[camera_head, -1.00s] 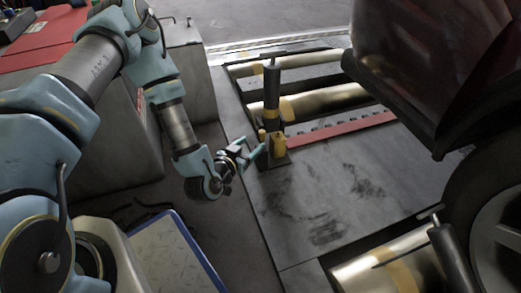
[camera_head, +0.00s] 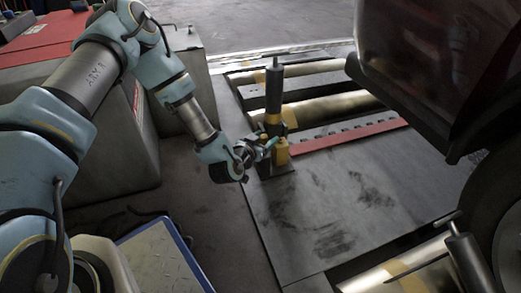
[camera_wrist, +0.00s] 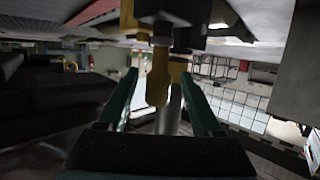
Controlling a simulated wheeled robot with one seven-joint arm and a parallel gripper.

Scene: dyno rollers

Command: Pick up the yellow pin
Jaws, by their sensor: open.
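In the wrist view a yellow pin (camera_wrist: 157,82) with a rounded end lies between the two teal fingers of my gripper (camera_wrist: 159,76). The fingers stand apart on either side of it, and I cannot tell whether either touches it. In the head view my gripper (camera_head: 266,147) is at the foot of a black post and covers part of the yellow parts there. A yellow piece (camera_head: 281,153) shows just right of the fingertips; I cannot tell whether it is the same pin. Another yellow part (camera_wrist: 178,70) shows behind the pin in the wrist view.
The black roller post (camera_head: 273,92) rises directly behind my gripper. Metal rollers (camera_head: 330,107) and a red strip (camera_head: 350,136) lie beyond. A dark vehicle (camera_head: 430,60) with a wheel fills the right. The grey plate (camera_head: 345,200) in front is clear.

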